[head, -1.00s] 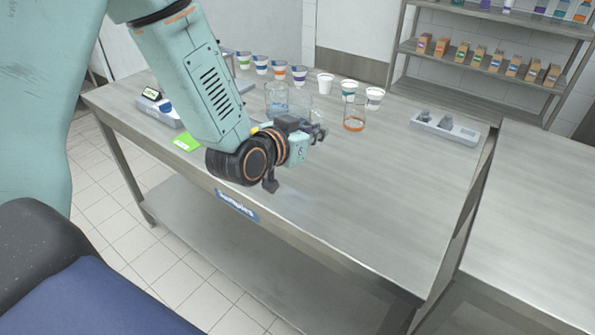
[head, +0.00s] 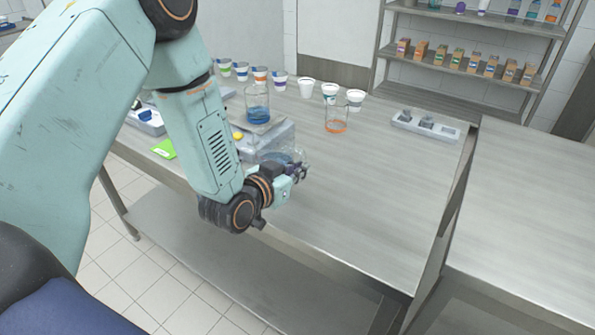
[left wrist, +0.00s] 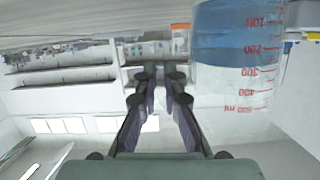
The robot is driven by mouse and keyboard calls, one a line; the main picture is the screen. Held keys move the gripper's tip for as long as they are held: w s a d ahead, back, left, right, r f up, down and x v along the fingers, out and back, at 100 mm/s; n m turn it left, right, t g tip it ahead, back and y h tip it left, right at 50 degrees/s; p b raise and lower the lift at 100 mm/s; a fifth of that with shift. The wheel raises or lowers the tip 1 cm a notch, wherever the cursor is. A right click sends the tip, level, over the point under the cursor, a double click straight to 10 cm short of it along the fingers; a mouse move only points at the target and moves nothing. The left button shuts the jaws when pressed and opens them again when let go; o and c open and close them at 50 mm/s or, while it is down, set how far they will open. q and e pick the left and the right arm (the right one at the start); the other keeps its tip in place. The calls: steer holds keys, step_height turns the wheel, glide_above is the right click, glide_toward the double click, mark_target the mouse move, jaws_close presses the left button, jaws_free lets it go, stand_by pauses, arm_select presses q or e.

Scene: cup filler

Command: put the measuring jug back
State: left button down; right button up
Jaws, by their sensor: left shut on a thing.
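The measuring jug (head: 283,154) is clear, with some blue liquid in its lower part. In the left wrist view the jug (left wrist: 238,82) fills the right side, inverted, with red volume marks and blue liquid. My left gripper (head: 300,172) is shut on it from its side, apparently at the handle; the exact grip is hard to see. The fingertips (left wrist: 158,72) appear close together beside the jug wall. The jug seems upright near the table's front; I cannot tell whether it touches the table. My right gripper is out of view.
Behind the jug, a glass of blue liquid (head: 258,112) stands on a grey scale (head: 283,138). The table (head: 370,200) is clear at front right.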

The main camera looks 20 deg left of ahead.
arm_select(q)
steer(key=shift+w+a+f, duration=0.15)
steer(key=shift+w+f, duration=0.1)
steer(key=shift+w, duration=0.1)
steer(key=shift+s+d, duration=0.2)
steer(key=shift+d, duration=0.05)
steer(key=c, duration=1.9)
jaws_free()
steer(key=o, duration=0.4)
steer(key=shift+w+a+f, duration=0.1)
steer(key=shift+a+f, duration=0.05)
steer(key=shift+f, duration=0.05)
steer(key=shift+o, duration=0.2)
steer(key=shift+r, duration=0.1)
steer(key=shift+r, duration=0.1)
